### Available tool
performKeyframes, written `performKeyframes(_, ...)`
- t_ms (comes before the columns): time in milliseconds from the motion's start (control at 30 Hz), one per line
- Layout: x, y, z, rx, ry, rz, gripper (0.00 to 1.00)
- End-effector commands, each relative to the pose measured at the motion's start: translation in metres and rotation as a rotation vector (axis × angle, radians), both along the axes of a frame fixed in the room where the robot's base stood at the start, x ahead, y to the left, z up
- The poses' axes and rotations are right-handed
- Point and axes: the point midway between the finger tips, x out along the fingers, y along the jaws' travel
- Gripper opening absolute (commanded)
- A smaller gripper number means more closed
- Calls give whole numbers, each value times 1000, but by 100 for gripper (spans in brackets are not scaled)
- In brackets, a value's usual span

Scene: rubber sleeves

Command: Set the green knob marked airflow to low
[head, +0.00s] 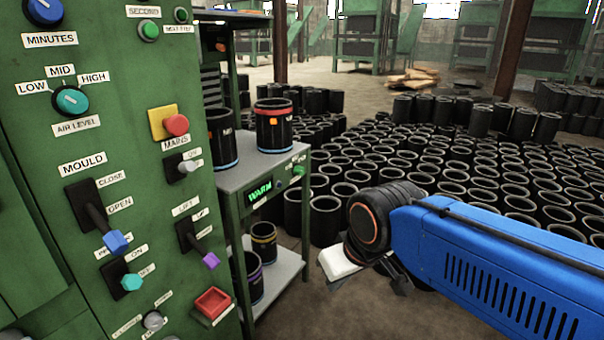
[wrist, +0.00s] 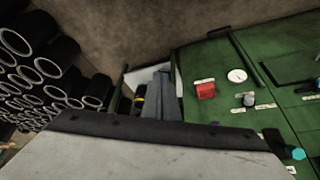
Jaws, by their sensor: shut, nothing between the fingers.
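No label reading "airflow" can be made out. A teal-green knob (head: 71,100) labelled AIR LEVEL sits on the green panel at the upper left of the head view, with LOW, MID and HIGH around it. Its exact pointer direction is hard to tell. A small green knob (head: 299,171) sits on the front of the grey stand, right of a lit WARM display (head: 260,190); its label is too small to read. My gripper (wrist: 160,73) is shut and empty in the wrist view. In the head view it is partly hidden by my blue arm, apart from both knobs.
The green panel (head: 140,232) also carries a blue MINUTES knob (head: 44,11), a red MAINS button (head: 176,125), levers and a red square button (head: 212,303). Black sleeves (head: 274,125) stand on the grey stand (head: 275,165). Many more cover the floor behind my arm.

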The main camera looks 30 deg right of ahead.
Motion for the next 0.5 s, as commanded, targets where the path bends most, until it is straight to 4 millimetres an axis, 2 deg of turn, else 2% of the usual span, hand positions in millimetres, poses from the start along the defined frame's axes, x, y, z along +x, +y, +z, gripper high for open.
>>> performKeyframes(233,0,0,0,0,0,0,0)
performKeyframes(433,5,3,-2,29,30,-8,48)
performKeyframes(500,10,7,-4,63,60,-15,50)
